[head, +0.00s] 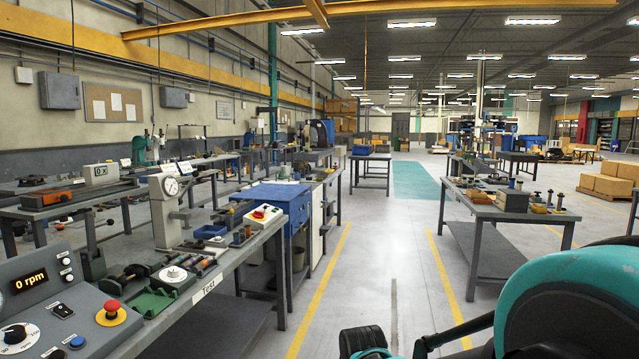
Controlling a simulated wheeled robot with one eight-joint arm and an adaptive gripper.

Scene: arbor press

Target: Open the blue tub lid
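No tub with a lid can be clearly told at this distance. A small blue container (362,150) stands on a table in the middle distance; whether it has a lid is too small to tell. A shallow blue tray (210,231) lies on the left bench, with no lid visible. Blue bins (609,141) stand far back at the right. My teal and black arm fills the lower right corner. Black parts at the bottom edge (364,342) seem to belong to my gripper, cut off by the frame. Its fingertips and opening cannot be made out, and it is far from these blue things.
The left test bench (205,290) holds a control panel (55,305), a dial gauge stand (168,210) and small tools. A blue cabinet (290,205) stands beyond it. A workbench (480,213) stands right. The grey aisle (385,240) between them is clear.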

